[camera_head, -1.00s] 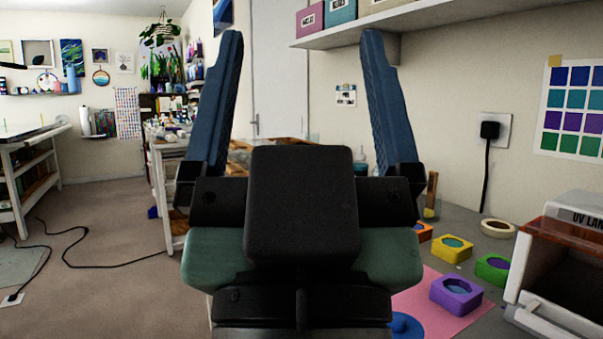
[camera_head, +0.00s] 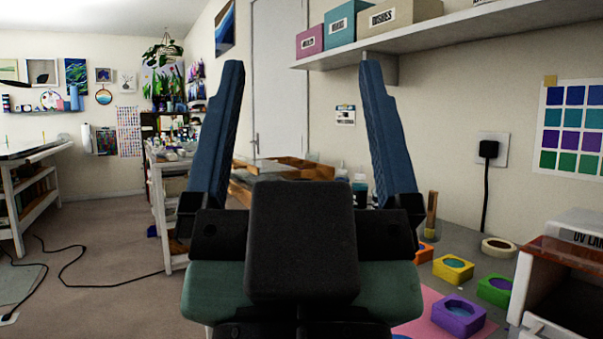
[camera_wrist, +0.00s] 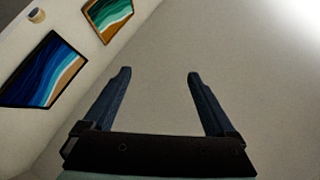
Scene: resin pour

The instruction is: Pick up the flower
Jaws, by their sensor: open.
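My gripper (camera_head: 302,68) is raised in the middle of the head view, its two blue fingers spread wide apart with nothing between them. In the wrist view my gripper (camera_wrist: 158,75) is also open and empty, in front of plain wall or ceiling. I cannot make out a flower in either view. My gripper and wrist hide the middle of the head view, including part of the workbench.
On the grey workbench (camera_head: 450,238) at right are a purple mold (camera_head: 459,317), a yellow mold (camera_head: 453,269), a green mold (camera_head: 494,290), a tape roll (camera_head: 498,247) and a UV lamp box (camera_head: 570,275). A shelf (camera_head: 440,32) hangs above. Open floor (camera_head: 100,225) lies left.

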